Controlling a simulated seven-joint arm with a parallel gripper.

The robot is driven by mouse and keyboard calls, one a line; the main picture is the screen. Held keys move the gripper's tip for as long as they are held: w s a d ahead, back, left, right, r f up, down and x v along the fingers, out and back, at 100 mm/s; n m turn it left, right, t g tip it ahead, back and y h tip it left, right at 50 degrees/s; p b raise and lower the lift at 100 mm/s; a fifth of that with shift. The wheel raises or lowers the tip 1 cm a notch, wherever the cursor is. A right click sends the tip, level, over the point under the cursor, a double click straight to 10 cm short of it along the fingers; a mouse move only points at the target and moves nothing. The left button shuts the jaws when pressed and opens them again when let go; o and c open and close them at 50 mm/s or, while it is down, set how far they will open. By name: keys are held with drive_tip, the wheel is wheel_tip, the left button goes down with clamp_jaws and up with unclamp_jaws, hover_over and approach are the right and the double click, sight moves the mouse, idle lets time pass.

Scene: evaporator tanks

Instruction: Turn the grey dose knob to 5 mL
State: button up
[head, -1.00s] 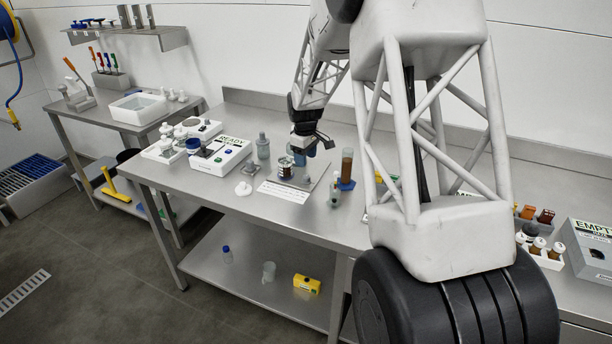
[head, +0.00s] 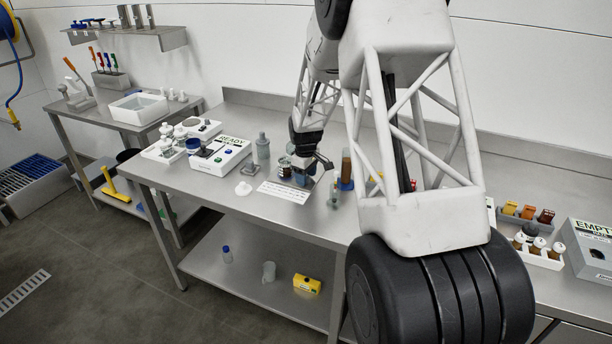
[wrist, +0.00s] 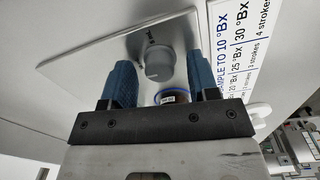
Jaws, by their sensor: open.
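The grey dose knob (wrist: 158,66) shows in the wrist view on a pale metal plate (wrist: 95,62), with a small dark mark on the plate beside it. My gripper (wrist: 163,76) is open, with one blue finger to either side of the knob in the picture. I see no finger touching it; the depth between them is hard to tell. In the head view my gripper (head: 316,165) is low over the bench, and the knob cannot be made out there.
A small container with a blue ring (wrist: 171,97) shows between the fingers, below the knob in the picture. A printed card (head: 284,192) lies in front of the plate. A grey bottle (head: 262,147) and a READY box (head: 222,155) stand left, a brown tube (head: 346,168) right.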

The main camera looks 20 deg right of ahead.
drive_tip(key=c, duration=0.9)
drive_tip(key=shift+c, duration=0.2)
drive_tip(key=shift+m, duration=0.4)
drive_tip(key=m, duration=0.4)
drive_tip(key=shift+w, duration=0.1)
drive_tip(key=m, duration=0.4)
drive_tip(key=shift+m, duration=0.3)
drive_tip(key=m, duration=0.8)
drive_tip(key=shift+m+g, duration=0.3)
